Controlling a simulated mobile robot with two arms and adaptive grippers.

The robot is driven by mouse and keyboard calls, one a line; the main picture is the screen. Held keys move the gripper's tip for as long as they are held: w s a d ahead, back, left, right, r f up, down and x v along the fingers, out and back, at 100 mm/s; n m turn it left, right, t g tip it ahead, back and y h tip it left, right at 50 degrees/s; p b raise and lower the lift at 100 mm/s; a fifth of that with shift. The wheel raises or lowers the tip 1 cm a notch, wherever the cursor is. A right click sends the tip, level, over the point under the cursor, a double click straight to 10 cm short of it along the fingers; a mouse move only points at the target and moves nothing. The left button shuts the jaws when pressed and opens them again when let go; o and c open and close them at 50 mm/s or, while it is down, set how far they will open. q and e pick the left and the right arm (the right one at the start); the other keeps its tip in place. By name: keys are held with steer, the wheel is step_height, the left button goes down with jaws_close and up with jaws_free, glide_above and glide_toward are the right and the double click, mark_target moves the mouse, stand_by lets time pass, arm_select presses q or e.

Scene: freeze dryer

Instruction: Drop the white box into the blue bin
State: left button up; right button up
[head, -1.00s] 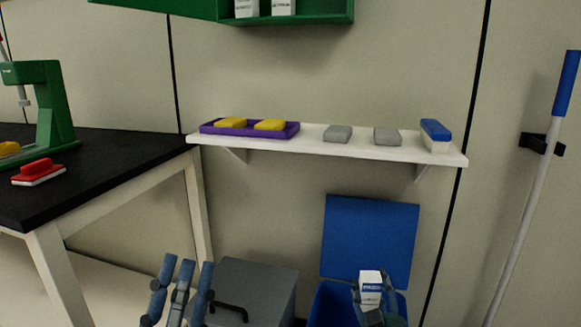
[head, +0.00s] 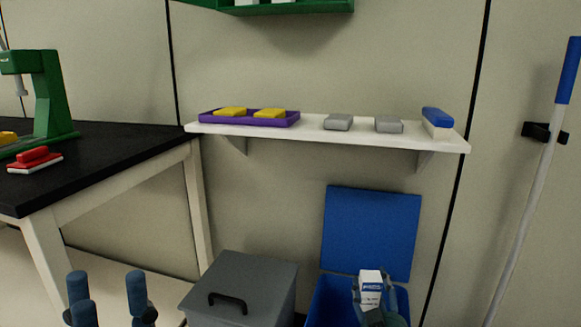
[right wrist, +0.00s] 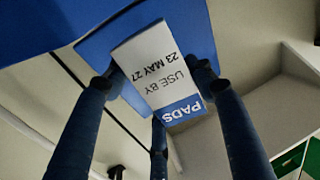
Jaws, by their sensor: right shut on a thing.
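The white box (head: 371,281) has a blue printed band and is held upright in my right gripper (head: 371,289), over the opening of the blue bin (head: 330,303). The bin's blue lid (head: 372,232) stands open against the wall. In the right wrist view the box (right wrist: 150,62) shows black print and a blue end, between the fingers of my right gripper (right wrist: 155,85). Blue surfaces of the bin lie behind it there. My left gripper (head: 108,285) is at the lower left, fingers spread and empty. The bin's inside is mostly hidden.
A grey lidded bin (head: 245,285) with a black handle stands left of the blue bin. A white shelf (head: 310,130) above holds a purple tray (head: 250,121), grey blocks and a blue-topped eraser. A black-topped table (head: 100,160) is at left, a blue-handled pole (head: 550,150) at right.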

steer(key=o, duration=1.1)
steer(key=shift+s, duration=0.1)
steer(key=s, duration=0.8)
steer(key=s+a, duration=0.1)
steer(key=s, duration=0.2)
steer(key=shift+s, duration=0.4)
